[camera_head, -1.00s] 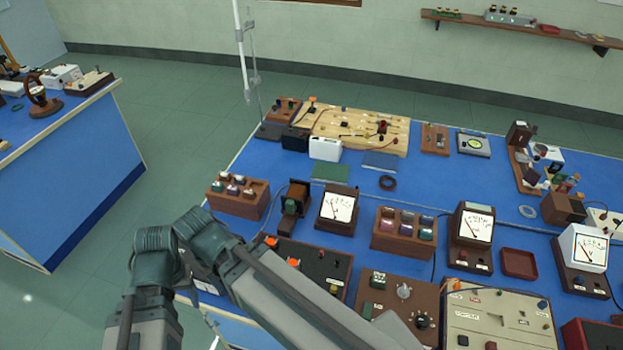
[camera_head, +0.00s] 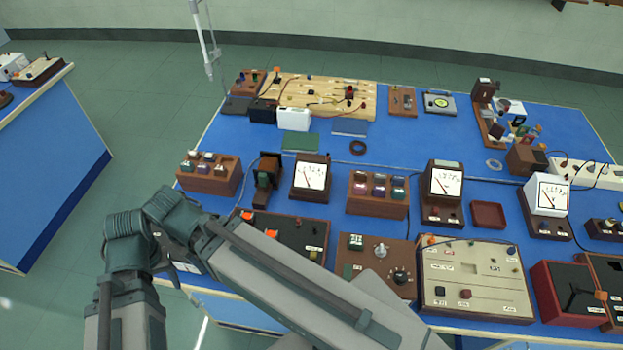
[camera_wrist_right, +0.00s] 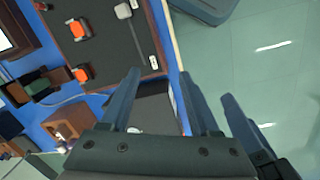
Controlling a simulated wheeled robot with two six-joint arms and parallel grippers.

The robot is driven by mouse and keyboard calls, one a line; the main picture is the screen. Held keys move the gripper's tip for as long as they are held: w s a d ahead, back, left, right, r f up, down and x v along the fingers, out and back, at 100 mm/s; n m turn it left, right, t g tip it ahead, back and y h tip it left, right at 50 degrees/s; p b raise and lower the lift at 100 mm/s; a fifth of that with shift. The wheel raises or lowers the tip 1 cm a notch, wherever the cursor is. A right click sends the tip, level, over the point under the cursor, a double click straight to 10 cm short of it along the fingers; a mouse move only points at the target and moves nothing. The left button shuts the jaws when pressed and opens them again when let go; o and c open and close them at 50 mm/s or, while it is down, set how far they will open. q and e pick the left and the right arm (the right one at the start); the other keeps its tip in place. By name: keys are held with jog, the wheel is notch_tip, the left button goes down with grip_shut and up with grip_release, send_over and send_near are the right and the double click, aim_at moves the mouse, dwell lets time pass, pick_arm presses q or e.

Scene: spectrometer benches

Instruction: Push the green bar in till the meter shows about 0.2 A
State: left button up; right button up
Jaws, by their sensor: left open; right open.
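A dark wooden holder (camera_head: 266,182) with a greenish block stands left of a needle meter (camera_head: 311,176). The right wrist view shows the green block (camera_wrist_right: 36,86) lying across the holder; I cannot tell for sure that it is the green bar. The meter's reading is too small to read. Other needle meters stand at the middle (camera_head: 446,182) and right (camera_head: 551,195). My right gripper (camera_wrist_right: 160,75) is open and empty above the bench's front edge, apart from the holder.
A black-topped box (camera_head: 287,236) with orange knobs lies in front of the holder. A wooden block (camera_head: 209,178) with terminals is left of it, a green flat pad (camera_head: 300,142) behind. Control boxes (camera_head: 475,280) line the front. Floor (camera_head: 120,90) is free at left.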

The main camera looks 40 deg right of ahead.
dwell(0.3)
notch_tip(320, 180, up, 3)
jog(key=m+y+p, duration=0.1)
jog(key=m+p, duration=0.2)
jog(key=m, duration=1)
send_over(262, 175)
jog(key=shift+d+f, duration=0.1)
jog(key=shift+f, duration=0.05)
jog(key=shift+f, duration=0.1)
notch_tip(262, 175, down, 14)
jog(key=b, duration=1.4)
jog(key=shift+r, duration=0.2)
